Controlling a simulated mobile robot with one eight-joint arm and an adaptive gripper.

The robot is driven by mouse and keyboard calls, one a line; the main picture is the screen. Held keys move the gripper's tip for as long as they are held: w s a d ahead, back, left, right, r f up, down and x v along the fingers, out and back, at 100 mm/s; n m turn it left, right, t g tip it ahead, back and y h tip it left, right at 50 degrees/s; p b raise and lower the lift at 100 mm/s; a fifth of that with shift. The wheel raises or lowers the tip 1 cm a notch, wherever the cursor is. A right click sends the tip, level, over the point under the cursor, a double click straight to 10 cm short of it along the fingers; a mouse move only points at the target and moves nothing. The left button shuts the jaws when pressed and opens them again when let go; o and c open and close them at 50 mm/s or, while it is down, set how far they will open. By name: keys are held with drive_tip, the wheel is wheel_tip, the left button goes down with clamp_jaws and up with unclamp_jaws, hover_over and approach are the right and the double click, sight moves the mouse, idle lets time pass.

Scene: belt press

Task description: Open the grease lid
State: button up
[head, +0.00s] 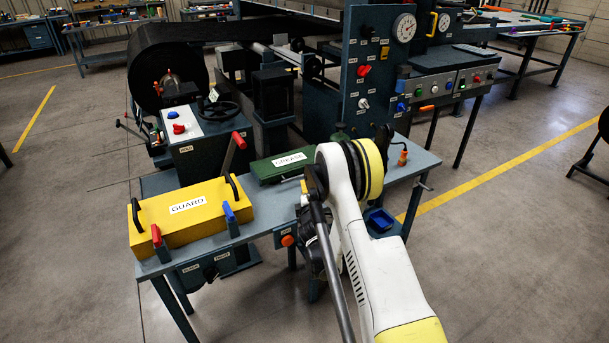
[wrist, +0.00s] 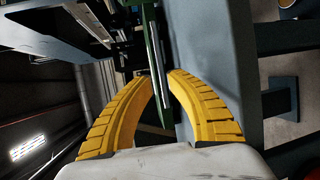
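The green grease box (head: 268,171), with a white GREASE label on its flat top, sits on the bench's back edge in the head view. Its lid looks down. In the head view my white arm covers its right end and hides my fingertips. In the wrist view my gripper (wrist: 161,75) has two curved yellow fingers, with tips close together and a narrow gap between them. A thin dark green edge (wrist: 152,30) runs through that gap. I cannot tell if the fingers touch it or lie in front of it.
A yellow GUARD box (head: 160,217) with black handles, beside red and blue clamps, fills the bench's left side. A tall control panel (head: 366,75) rises behind.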

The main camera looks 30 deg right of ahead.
sight(303, 175)
drive_tip(key=b+x, duration=0.1)
drive_tip(key=x, duration=0.8)
drive_tip(key=shift+f+b, duration=0.15)
drive_tip(key=shift+b, duration=0.2)
drive_tip(key=shift+w+d, duration=0.2)
drive_tip(key=shift+w, duration=0.45)
clamp_jaws()
